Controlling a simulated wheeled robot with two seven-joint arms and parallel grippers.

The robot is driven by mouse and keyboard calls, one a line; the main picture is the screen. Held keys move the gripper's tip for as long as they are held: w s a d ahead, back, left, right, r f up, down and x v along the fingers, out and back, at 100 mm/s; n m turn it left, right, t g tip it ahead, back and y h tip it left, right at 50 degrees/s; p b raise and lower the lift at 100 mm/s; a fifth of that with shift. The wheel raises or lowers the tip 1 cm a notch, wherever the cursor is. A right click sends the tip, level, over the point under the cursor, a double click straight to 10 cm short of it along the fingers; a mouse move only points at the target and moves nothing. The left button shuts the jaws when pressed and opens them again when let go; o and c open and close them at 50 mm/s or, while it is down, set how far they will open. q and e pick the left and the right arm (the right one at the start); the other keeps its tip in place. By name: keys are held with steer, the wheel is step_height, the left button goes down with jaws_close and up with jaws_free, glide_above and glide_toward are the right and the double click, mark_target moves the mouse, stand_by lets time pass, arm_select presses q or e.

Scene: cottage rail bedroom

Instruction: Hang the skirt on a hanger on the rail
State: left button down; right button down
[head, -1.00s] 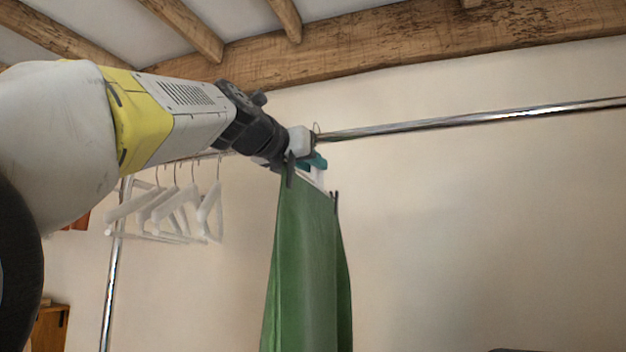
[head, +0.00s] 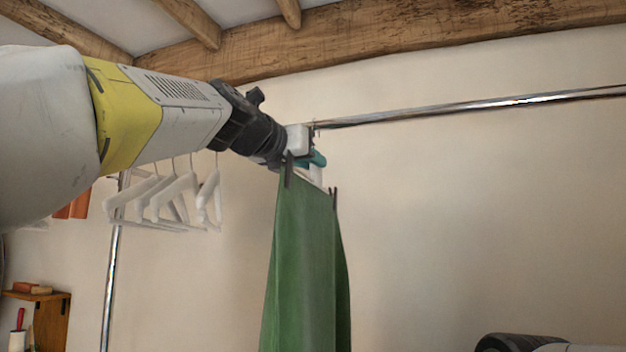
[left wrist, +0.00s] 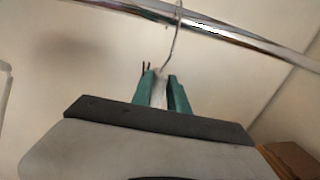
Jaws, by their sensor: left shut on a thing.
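The green skirt (head: 303,265) hangs down from a white hanger (head: 317,174), mostly hidden behind the skirt and my gripper. My left gripper (head: 317,160) is shut on the hanger's neck, with its teal fingers on either side of it. In the left wrist view the fingers (left wrist: 162,92) pinch the white neck, and the thin metal hook (left wrist: 174,50) rises to the rail (left wrist: 230,34). The hook overlaps the rail there; I cannot tell whether it rests on it. In the head view the shiny metal rail (head: 480,107) runs right from just above the gripper. My right gripper is out of view.
Several white empty hangers (head: 165,200) hang at the left, near the rail's upright post (head: 112,270). A wooden shelf (head: 50,315) stands at lower left. The rail to the right of the skirt is bare. A wooden beam (head: 400,42) crosses above.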

arm_select(q)
steer(key=shift+f, duration=0.25)
steer(key=c, duration=1.2)
jaws_free()
steer(key=shift+s, duration=0.1)
steer(key=v, duration=0.8)
